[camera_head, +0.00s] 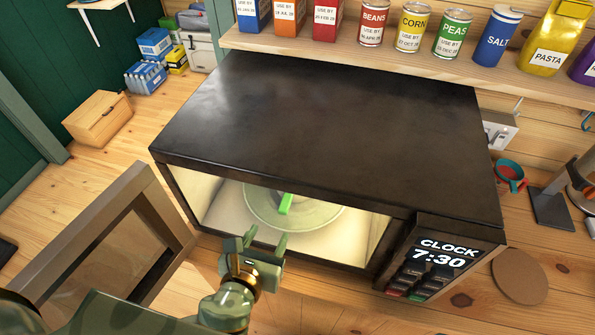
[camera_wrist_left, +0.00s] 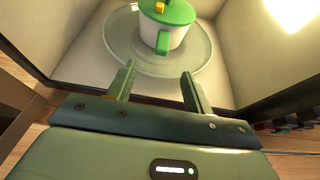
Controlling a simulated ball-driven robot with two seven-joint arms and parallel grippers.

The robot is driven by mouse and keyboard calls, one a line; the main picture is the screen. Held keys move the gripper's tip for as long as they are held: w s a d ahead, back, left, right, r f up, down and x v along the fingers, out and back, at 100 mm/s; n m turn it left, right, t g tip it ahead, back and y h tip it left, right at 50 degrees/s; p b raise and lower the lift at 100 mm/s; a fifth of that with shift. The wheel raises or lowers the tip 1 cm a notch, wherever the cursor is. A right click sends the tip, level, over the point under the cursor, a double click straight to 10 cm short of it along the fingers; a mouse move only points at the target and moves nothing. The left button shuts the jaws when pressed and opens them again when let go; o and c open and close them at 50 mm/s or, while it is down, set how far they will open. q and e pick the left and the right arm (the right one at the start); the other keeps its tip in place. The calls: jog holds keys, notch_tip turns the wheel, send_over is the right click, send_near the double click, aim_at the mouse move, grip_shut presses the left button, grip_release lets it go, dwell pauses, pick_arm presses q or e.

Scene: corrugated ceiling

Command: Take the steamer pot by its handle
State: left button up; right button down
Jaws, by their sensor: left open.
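The steamer pot (camera_wrist_left: 176,34) is white with a green lid, a yellow knob and a green handle (camera_wrist_left: 163,43). It stands upright on the glass turntable (camera_wrist_left: 122,48) inside the open microwave (camera_head: 330,130). In the head view mostly its green handle (camera_head: 286,204) shows, as the microwave's top hides most of the pot. My left gripper (camera_head: 266,241) is open and empty in front of the microwave opening. In the left wrist view its fingers (camera_wrist_left: 157,76) point at the handle, with a gap between. My right gripper is not in view.
The microwave door (camera_head: 115,250) hangs open at the left, beside my left arm. A shelf (camera_head: 420,70) with cans and boxes runs behind the microwave.

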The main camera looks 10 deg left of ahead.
aim_at(281, 212)
pick_arm(q)
jog(key=x, duration=0.8)
jog(key=shift+w+f+b, duration=0.15)
jog(key=shift+w+b, duration=0.05)
jog(key=shift+b, duration=0.2)
jog(key=shift+w+d+f, duration=0.1)
jog(key=shift+w, duration=0.55)
jog(key=x, duration=0.4)
jog(key=shift+w+d, duration=0.15)
jog(key=shift+w, duration=0.05)
jog(key=shift+s, duration=0.15)
jog(key=c, duration=0.4)
grip_shut()
